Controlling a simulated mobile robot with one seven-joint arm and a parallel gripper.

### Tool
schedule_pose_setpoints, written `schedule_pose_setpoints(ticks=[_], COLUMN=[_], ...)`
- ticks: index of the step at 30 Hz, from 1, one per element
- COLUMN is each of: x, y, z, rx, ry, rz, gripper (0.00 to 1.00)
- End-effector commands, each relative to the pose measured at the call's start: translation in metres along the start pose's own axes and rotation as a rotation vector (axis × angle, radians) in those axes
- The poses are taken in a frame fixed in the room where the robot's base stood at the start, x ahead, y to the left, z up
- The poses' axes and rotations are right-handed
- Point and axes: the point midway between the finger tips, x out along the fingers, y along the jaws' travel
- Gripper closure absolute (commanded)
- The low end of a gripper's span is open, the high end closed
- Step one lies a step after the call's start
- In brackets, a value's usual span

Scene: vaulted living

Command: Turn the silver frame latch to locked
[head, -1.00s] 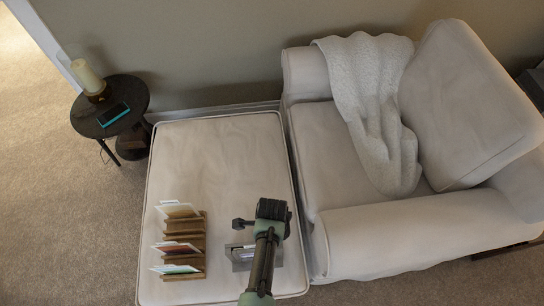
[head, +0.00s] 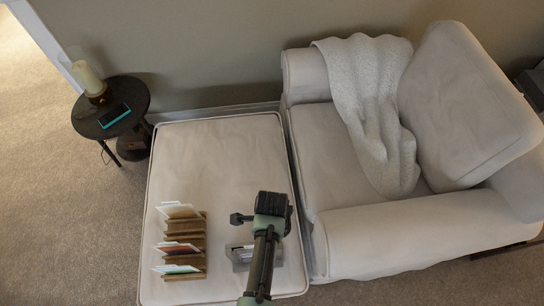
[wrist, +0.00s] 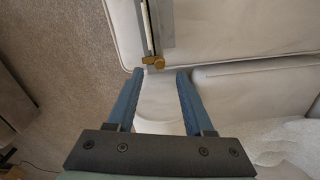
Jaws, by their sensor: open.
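The silver frame (head: 238,262) lies on the ottoman's cushion in the head view, partly hidden behind my arm. In the wrist view the end of the frame (wrist: 168,28) shows at the top, with a brass-coloured latch (wrist: 152,61) at its lower edge. My gripper (wrist: 160,73) is open and empty. Its two blue fingertips lie just below the latch in the picture, the left one very close to it. I cannot tell whether they touch.
A wooden rack with several cards (head: 186,250) stands on the ottoman (head: 225,150), left of the frame. A cream armchair (head: 420,240) with a throw (head: 375,110) adjoins on the right. A round side table (head: 128,90) holds a candle and a phone.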

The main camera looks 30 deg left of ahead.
Motion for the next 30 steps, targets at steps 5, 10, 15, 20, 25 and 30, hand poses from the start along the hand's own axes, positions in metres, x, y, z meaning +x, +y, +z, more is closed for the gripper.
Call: schedule_pose_setpoints(ticks=[5,10,15,20,25,30], x=[-0.041,-0.068,-0.081,-0.084,-0.083,-0.083], y=[-0.001,-0.001,0.0,0.0,0.0,0.0], z=[0.0,0.0,0.0,0.0,0.0,0.0], rx=[0.0,0.0,0.0,0.0,0.001,0.0], ry=[0.0,0.001,0.0,0.0,0.0,0.0], rz=[-0.004,-0.004,0.0,-0.001,0.0,0.0], gripper=[0.48,0.48,0.48,0.48,0.48,0.48])
